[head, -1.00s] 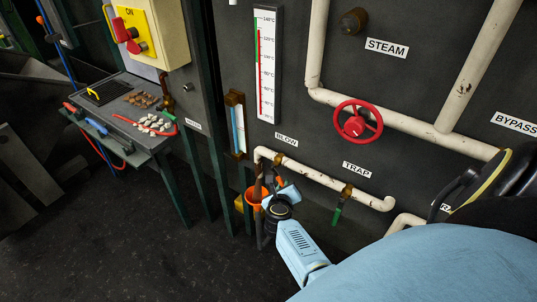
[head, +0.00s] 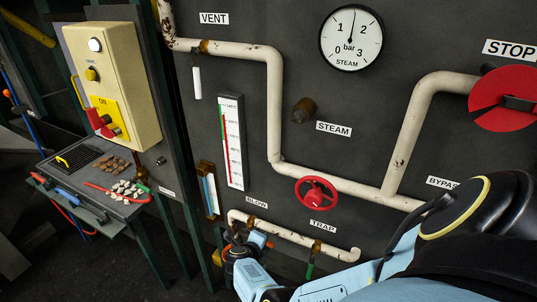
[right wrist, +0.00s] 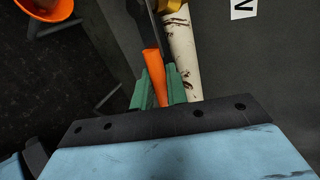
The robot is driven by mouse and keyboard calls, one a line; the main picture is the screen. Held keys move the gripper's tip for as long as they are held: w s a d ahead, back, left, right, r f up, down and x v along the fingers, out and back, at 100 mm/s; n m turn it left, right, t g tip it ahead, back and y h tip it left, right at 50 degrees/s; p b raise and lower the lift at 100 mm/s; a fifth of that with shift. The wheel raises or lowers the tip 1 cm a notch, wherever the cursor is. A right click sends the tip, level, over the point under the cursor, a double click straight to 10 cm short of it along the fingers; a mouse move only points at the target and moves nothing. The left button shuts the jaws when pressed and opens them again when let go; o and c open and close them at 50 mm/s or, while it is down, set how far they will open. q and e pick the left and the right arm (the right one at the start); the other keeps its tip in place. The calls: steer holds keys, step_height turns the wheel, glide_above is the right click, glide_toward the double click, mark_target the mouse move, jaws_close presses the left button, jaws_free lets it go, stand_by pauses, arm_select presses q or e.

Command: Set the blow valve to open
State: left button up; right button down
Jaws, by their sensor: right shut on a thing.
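The blow valve's brass body (head: 251,220) sits on the low white pipe below the BLOW label (head: 257,202) in the head view. The white pipe (right wrist: 179,45) runs close beside the lever, with a brass part (right wrist: 172,5) at the top. The lever's exact angle to the pipe is hard to tell. My left gripper is out of view.
The TRAP valve's green lever (head: 311,264) hangs to the right on the same pipe. A red handwheel (head: 316,193) is above. An orange bucket (right wrist: 45,10) shows in the right wrist view. A tool bench (head: 100,190) stands at the left.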

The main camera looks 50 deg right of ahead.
steer(key=shift+s+r+g, duration=0.1)
steer(key=shift+r+g, duration=0.1)
steer(key=shift+g, duration=0.1)
steer(key=shift+n, duration=0.3)
steer(key=c, duration=1.4)
jaws_free()
steer(key=shift+r, duration=0.1)
steer(key=shift+c, duration=0.2)
steer(key=shift+a+r+p, duration=0.25)
steer(key=shift+a+p, duration=0.1)
steer(key=p+v, duration=0.5)
steer(key=v, duration=0.6)
